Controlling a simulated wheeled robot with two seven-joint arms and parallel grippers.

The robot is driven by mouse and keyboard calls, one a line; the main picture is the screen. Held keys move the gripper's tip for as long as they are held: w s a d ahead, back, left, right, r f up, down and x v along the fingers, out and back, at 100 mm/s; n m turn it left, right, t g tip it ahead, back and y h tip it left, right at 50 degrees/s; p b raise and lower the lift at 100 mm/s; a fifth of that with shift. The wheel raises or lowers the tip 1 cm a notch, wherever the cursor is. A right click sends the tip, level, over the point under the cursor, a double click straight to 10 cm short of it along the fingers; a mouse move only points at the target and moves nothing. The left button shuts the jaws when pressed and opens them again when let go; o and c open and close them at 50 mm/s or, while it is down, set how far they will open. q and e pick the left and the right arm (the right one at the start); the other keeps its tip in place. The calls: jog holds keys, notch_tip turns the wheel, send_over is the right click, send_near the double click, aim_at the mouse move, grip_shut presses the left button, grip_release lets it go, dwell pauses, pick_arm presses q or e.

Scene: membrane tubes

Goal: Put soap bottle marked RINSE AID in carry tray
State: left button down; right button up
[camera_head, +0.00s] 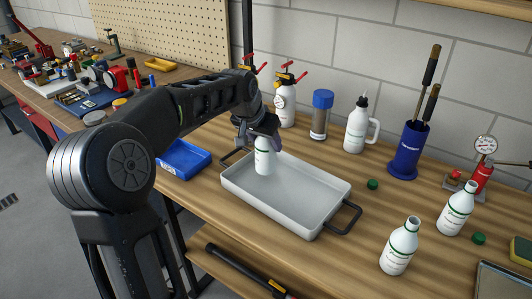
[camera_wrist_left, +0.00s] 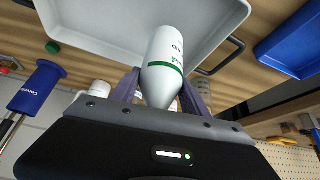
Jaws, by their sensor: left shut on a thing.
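A white soap bottle with a green band (camera_head: 264,158) is held by my left gripper (camera_head: 262,138), over the far left part of the carry tray. In the left wrist view the bottle (camera_wrist_left: 165,65) sits between the two purple fingers, and part of its label, with letters like "AID", shows. The carry tray (camera_head: 325,187) is shallow, light grey, with dark handles at both ends; its wall also shows in the left wrist view (camera_wrist_left: 75,40). I cannot tell whether the bottle's base touches the tray floor. My right gripper is not in view.
Two similar white bottles stand at the right, one near the front (camera_head: 399,248) and one behind it (camera_head: 456,210). Green caps (camera_head: 372,184) lie on the bench. A blue bin (camera_head: 182,158) is left of the tray. A blue brush holder (camera_head: 408,150) and a handled jug (camera_head: 357,128) stand behind.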

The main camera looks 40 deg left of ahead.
aim_at(266, 151)
pick_arm(q)
jog(key=shift+f, duration=1.85)
jog(key=shift+f, duration=0.1)
jog(key=c, duration=0.6)
grip_release()
jog(key=shift+o, duration=0.2)
jog(key=shift+r, duration=0.2)
jog(key=v, duration=1.1)
jog(key=shift+s+r, duration=0.25)
jog(key=shift+r, duration=0.1)
